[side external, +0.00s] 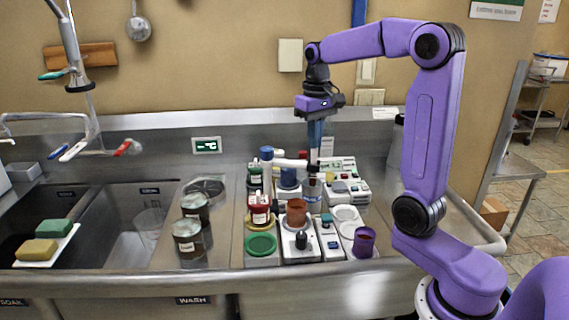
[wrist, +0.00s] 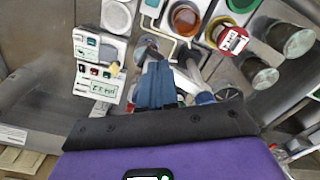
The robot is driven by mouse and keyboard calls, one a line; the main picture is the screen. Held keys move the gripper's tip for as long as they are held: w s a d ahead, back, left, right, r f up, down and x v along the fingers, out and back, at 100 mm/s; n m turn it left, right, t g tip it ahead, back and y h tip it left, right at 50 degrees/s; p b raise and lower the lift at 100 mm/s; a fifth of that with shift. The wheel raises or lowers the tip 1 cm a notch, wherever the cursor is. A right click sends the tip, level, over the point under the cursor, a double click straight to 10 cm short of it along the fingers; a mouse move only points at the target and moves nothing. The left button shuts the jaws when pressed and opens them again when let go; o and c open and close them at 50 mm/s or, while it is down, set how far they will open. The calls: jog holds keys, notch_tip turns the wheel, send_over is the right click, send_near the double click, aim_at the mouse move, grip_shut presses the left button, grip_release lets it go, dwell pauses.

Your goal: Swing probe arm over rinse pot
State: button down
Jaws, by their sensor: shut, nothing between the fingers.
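My gripper (side external: 313,170) points straight down, with its blue fingers together and nothing between them. In the side view a white horizontal arm (side external: 289,163), apparently the probe arm, runs from a blue-capped post (side external: 266,155) to just beside my fingers; I cannot tell whether they touch. A blue pot (side external: 288,179) stands under this arm. A brown-orange pot (side external: 297,212) stands nearer the front, and a purple pot (side external: 364,243) to the right. I cannot tell which is the rinse pot. In the wrist view my fingers (wrist: 154,55) hide part of the bench equipment.
A keypad instrument (side external: 345,187) sits right of my gripper. A red labelled jar (side external: 259,210), a green lid (side external: 260,245) and two dark jars (side external: 188,241) stand left. Sink basins (side external: 135,228) lie farther left.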

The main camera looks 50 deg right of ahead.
jog(key=shift+w+d, duration=0.3)
jog(key=shift+d, duration=0.4)
jog(key=shift+w+d, duration=0.25)
jog(key=shift+d, duration=0.4)
jog(key=shift+s+a, duration=0.1)
jog(key=shift+a, duration=0.05)
jog(key=shift+s+a, duration=0.3)
jog(key=shift+a, duration=0.25)
jog(key=shift+r, duration=3)
